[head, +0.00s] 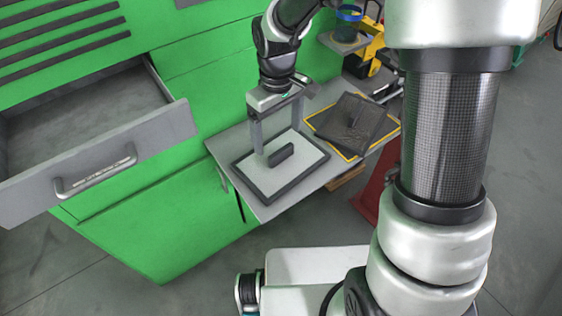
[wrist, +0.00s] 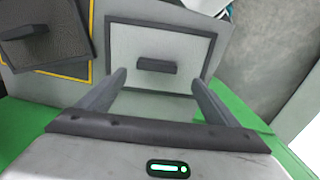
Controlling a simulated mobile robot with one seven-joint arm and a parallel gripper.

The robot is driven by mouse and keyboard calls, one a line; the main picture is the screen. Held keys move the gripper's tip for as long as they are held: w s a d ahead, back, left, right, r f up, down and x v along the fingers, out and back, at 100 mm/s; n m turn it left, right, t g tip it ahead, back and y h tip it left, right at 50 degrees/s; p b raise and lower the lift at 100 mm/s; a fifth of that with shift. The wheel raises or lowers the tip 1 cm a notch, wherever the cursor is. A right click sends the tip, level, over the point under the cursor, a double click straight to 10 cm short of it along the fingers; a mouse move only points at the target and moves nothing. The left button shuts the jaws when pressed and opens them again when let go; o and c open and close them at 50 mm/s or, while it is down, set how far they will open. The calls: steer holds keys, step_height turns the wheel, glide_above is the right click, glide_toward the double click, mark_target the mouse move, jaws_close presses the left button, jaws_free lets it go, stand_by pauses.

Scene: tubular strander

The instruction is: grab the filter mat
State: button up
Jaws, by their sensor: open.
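A pale filter mat (head: 305,157) with a dark frame lies flat on the grey shelf at the green cabinet. A dark upright handle (head: 281,154) stands at its middle. A second, dark grey mat (head: 345,119), also with a handle, lies beside it, askew on a yellow-bordered area. My gripper (head: 278,140) is open and empty, pointing down over the pale mat. In the wrist view the pale mat (wrist: 190,45) shows ahead of my fingers (wrist: 158,78); its handle (wrist: 157,66) appears between and just past the fingertips. Whether the fingers flank the handle in height, I cannot tell.
An open grey drawer (head: 95,165) juts out from the cabinet (head: 150,240) at left. A yellow machine part (head: 370,50) and a small round holder with a blue-rimmed container (head: 347,24) are behind the dark mat.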

mark_target(281, 150)
step_height(281, 150, down, 2)
steer(key=shift+f, duration=0.25)
steer(key=f, duration=0.3)
steer(key=f+b, duration=0.1)
steer(key=f, duration=0.1)
steer(key=shift+d, duration=0.35)
steer(key=c, duration=1.2)
steer(key=shift+r, duration=0.1)
